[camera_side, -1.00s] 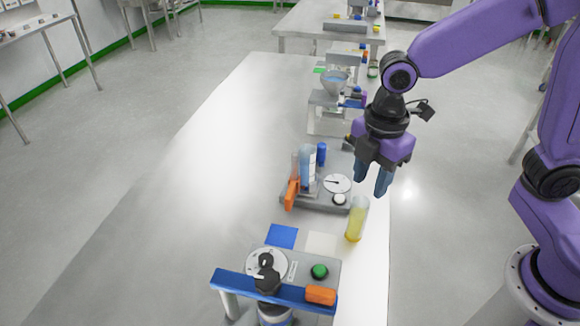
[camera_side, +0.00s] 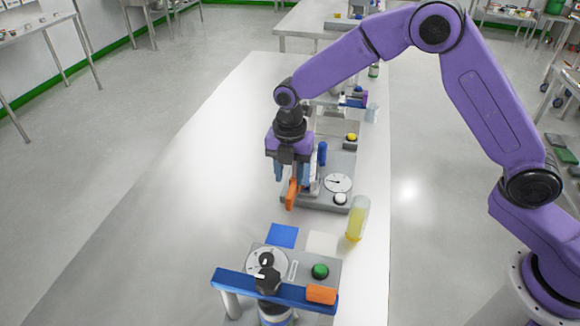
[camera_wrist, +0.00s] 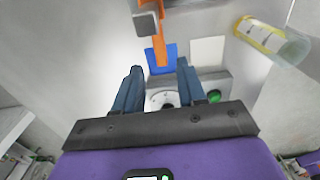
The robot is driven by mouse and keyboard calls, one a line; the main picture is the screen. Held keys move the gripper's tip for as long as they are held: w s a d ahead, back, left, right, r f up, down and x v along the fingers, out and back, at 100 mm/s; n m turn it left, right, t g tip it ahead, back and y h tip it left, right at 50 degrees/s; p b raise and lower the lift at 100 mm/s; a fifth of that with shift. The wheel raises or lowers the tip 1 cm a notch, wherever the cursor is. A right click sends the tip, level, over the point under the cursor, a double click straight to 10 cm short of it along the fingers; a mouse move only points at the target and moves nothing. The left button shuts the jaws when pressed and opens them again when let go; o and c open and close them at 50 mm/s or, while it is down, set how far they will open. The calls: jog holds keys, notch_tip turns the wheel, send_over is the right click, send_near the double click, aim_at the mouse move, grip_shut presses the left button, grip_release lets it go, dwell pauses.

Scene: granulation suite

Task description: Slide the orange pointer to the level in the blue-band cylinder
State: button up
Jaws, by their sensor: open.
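The orange pointer (camera_side: 292,195) is at the left edge of a grey base with a dial. In the wrist view the orange pointer (camera_wrist: 159,45) shows as a strip beside a grey block, ahead of and between my fingertips. My gripper (camera_side: 291,174) is open and hangs just above and around the upper end of the pointer; contact cannot be told. The gripper also shows in the wrist view (camera_wrist: 160,68), with its two blue fingers apart. The blue-band cylinder is mostly hidden behind my gripper in the side view, so its level cannot be read.
A blue post (camera_side: 322,153) and a white dial (camera_side: 338,183) stand close to the right of my gripper. A yellow-filled cylinder (camera_side: 357,220) stands farther right. A blue bar (camera_side: 270,288) and green button (camera_side: 320,271) are in front. The table's left side is clear.

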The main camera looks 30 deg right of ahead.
aim_at(290, 193)
jog(key=shift+f, duration=4.2)
grip_shut()
